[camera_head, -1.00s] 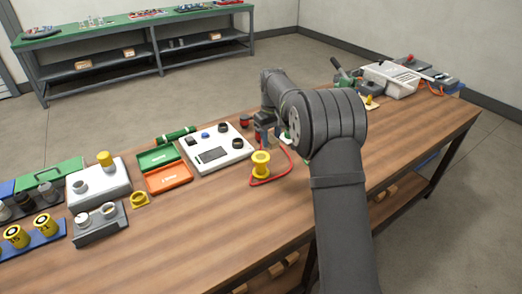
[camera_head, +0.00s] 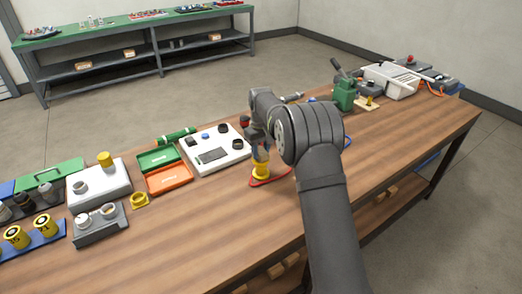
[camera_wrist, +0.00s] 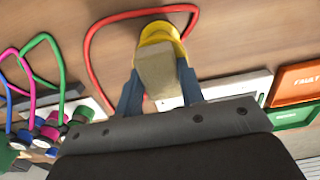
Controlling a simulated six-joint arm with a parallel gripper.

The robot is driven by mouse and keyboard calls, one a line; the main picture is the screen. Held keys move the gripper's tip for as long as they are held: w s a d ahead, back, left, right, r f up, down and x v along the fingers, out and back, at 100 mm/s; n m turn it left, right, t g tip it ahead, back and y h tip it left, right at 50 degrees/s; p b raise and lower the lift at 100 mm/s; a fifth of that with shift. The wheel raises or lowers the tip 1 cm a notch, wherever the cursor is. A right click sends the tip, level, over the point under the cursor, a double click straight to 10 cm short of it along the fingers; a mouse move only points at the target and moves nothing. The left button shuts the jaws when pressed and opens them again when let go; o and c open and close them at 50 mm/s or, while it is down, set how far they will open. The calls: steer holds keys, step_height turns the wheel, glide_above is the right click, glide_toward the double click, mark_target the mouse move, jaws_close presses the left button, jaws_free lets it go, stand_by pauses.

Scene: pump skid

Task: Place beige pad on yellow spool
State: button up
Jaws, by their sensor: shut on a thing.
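The yellow spool (camera_head: 261,173) stands upright on the wooden bench, with the red loop at its foot. My gripper (camera_head: 262,149) is right above the spool. In the wrist view my gripper (camera_wrist: 159,88) has its two blue fingers shut on the beige pad (camera_wrist: 157,74), a block shape. The yellow spool (camera_wrist: 165,32) shows behind the pad's far end, and the pad covers part of it. I cannot tell whether pad and spool touch. In the head view the pad is small and mostly hidden by my gripper.
A white panel box (camera_head: 216,150) with knobs stands just left of my gripper, beside green and orange trays (camera_head: 168,178). In the wrist view, pink, blue and green loops (camera_wrist: 45,70) lie at the left. Bench in front of the spool is clear.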

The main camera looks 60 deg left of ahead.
mark_target(261, 151)
steer(key=o, duration=1)
step_height(261, 151, up, 12)
steer(key=shift+r, duration=0.15)
step_height(261, 151, down, 12)
steer(key=shift+f, duration=0.1)
steer(key=shift+r, duration=1.85)
